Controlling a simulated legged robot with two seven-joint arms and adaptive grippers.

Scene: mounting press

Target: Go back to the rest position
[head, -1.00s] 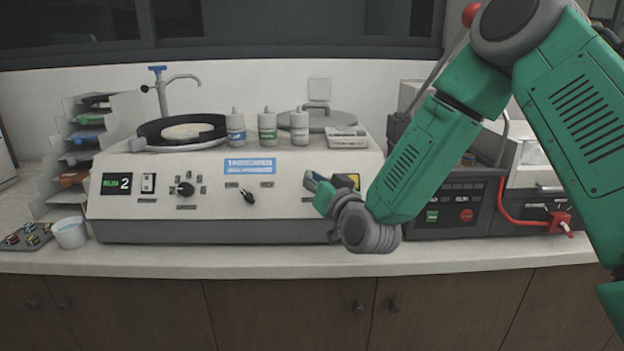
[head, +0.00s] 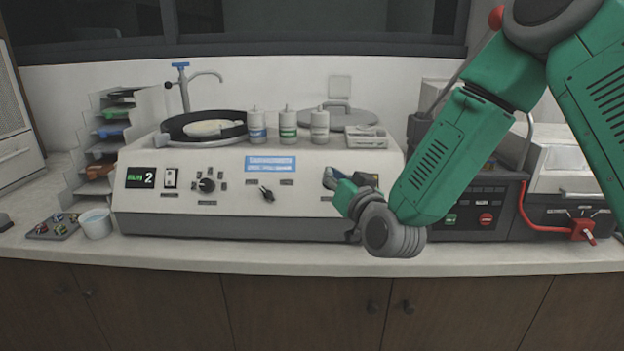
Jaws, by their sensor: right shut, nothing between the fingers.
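My right gripper (head: 331,178) is shut and empty. It is in front of the right part of the polishing machine's (head: 220,222) front panel, close to its controls. I cannot tell whether it touches the panel. The green right arm comes in from the upper right, and its grey wrist hides part of the machine's lower right corner. My left gripper is not in view.
The mounting press (head: 470,222) stands right of the machine, partly behind my arm. Bottles (head: 288,127) stand on the machine. A white cup (head: 96,223) and small tray (head: 40,232) are left. The counter front edge is clear.

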